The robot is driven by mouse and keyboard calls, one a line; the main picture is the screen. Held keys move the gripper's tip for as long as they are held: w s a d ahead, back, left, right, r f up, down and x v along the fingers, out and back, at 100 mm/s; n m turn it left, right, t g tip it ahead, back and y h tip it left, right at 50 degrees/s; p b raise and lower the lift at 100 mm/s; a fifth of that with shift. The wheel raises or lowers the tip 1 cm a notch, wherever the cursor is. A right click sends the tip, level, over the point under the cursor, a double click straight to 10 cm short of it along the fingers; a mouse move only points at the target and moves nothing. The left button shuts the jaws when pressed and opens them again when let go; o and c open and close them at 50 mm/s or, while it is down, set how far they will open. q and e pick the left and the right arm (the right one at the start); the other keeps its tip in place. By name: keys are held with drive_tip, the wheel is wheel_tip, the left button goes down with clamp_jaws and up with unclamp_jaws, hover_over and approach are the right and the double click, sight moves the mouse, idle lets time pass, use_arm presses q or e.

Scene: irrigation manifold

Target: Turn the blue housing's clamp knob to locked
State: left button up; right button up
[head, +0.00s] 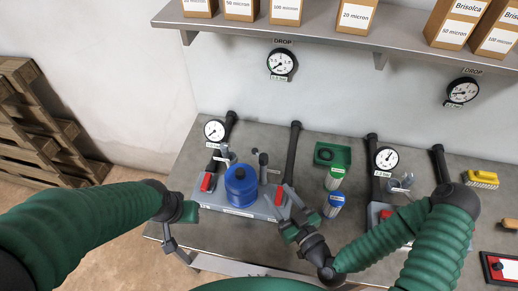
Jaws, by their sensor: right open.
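The blue housing (240,186) stands upright on a light grey base plate (238,210) on the bench. A dark round knob on a grey post (263,160) rises behind it to the right; I cannot tell whether this is the clamp knob or read its position. Red handles (206,182) sit on both sides of the housing. My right gripper (288,204) is open at the plate's right end, close to the right red handle (279,196); contact cannot be told. My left gripper (180,238) is at the bench's front left edge, apart from the housing; its jaw opening is unclear.
A green-labelled cartridge (334,178) and a blue one (334,203) stand right of the plate, before a green tray (332,154). A second manifold (378,212) is partly behind my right arm. A shelf with boxes (354,17) hangs above. Black pipes (293,150) rise behind.

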drive_tip(key=r+m+t, duration=0.1)
drive_tip(key=b, duration=0.8)
approach(266, 161)
drive_tip(key=w+a+f, duration=0.1)
drive_tip(key=w+a, duration=0.1)
drive_tip(key=w, duration=0.2)
drive_tip(key=w+a, duration=0.1)
drive_tip(key=w, duration=0.1)
drive_tip(key=shift+a+r+t+h, duration=0.2)
drive_tip(key=shift+r+t+h, duration=0.1)
drive_tip(key=shift+r, duration=0.05)
drive_tip(key=x, duration=0.7)
drive_tip(key=shift+w+a+r+p, duration=0.1)
drive_tip(key=shift+w+a+p, duration=0.05)
drive_tip(key=shift+w+p, duration=0.2)
clamp_jaws()
